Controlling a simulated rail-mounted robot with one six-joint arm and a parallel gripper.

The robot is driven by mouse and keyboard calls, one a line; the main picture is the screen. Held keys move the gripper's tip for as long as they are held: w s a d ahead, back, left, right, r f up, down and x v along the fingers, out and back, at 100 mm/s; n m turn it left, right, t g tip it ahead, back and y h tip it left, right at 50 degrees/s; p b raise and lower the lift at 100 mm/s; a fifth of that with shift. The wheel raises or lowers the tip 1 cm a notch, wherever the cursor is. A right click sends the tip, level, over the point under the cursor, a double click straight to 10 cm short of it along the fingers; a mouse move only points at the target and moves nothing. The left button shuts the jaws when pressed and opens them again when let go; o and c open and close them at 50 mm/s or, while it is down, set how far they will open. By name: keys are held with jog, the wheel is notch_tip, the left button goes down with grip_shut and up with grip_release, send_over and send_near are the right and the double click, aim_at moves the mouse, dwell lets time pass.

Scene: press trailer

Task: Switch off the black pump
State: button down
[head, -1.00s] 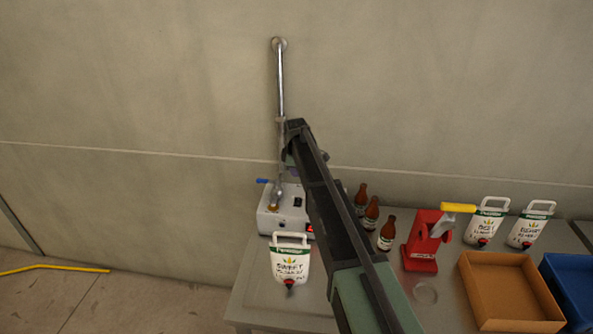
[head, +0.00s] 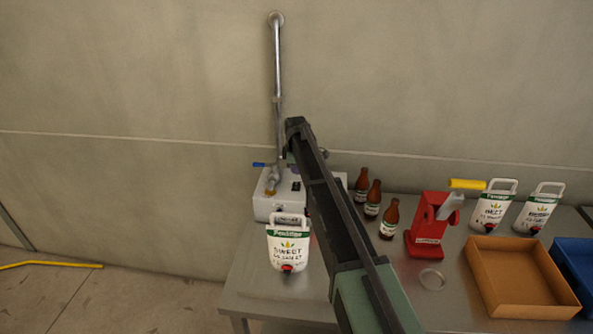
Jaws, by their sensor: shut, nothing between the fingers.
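No black pump can be made out. A pale grey machine (head: 265,205) stands on the table against the wall, with a blue lever (head: 260,165) at its left and small black switches (head: 296,186) on its top. A steel pipe (head: 278,65) rises from it along the wall. My arm crosses the middle of the head view and hides the machine's right part. The fingers of my gripper are hidden behind the arm's far end.
Brown bottles (head: 388,220) stand right of my arm. A red press with a yellow handle (head: 427,232) is beside them. Further right are white pouches (head: 493,207), a brown tray (head: 485,300) and a blue tray (head: 577,275). A glass ring (head: 432,279) lies on the table (head: 262,292).

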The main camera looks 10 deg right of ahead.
aim_at(297, 186)
jog(key=f+b, duration=0.1)
jog(key=f, duration=0.1)
jog(key=f+b, duration=0.3)
jog(key=shift+w+d+f, duration=0.1)
jog(key=shift+w+f, duration=0.25)
jog(key=shift+r, duration=0.1)
jog(key=shift+f, duration=0.2)
jog(key=shift+s, duration=0.1)
jog(key=shift+s+a+r, duration=0.15)
jog(key=shift+s+a, duration=0.05)
jog(key=shift+s, duration=0.45)
